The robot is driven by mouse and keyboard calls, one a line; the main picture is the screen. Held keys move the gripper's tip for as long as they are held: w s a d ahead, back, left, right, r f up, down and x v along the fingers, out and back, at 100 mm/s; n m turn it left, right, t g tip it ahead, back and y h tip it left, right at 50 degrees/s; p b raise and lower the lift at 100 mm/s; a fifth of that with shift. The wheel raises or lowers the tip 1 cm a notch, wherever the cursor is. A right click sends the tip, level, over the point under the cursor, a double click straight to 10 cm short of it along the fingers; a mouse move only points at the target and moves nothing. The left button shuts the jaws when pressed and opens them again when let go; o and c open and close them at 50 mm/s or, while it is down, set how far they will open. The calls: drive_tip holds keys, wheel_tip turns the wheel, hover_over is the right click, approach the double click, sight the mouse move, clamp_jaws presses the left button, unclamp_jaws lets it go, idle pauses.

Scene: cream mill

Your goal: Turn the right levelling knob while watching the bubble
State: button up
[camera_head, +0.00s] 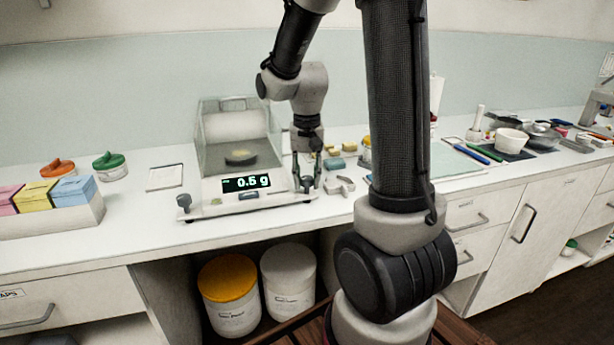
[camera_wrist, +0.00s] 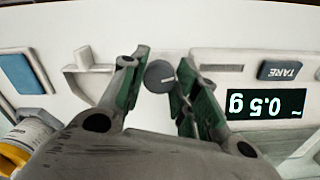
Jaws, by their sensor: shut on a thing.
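The balance (camera_head: 232,203) stands on the counter with its glass draft shield (camera_head: 222,135) at the back. Its display (camera_head: 246,184) reads 0.5 g in both views. The left levelling knob (camera_head: 184,202) is dark grey and stands at the front left corner. The right levelling knob (camera_wrist: 159,76) is a dark round knob with a pale index line, seen between my fingertips in the wrist view. My gripper (camera_head: 306,184) points down at the balance's front right corner and is shut on this knob. I cannot make out the bubble clearly in either view.
A box of coloured packets (camera_head: 48,208) stands at the left. Bare counter lies before the balance.

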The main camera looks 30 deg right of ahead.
sight(306, 178)
drive_tip(key=shift+m, duration=0.6)
drive_tip(key=o, duration=1)
wheel_tip(306, 178, up, 12)
idle(0.5)
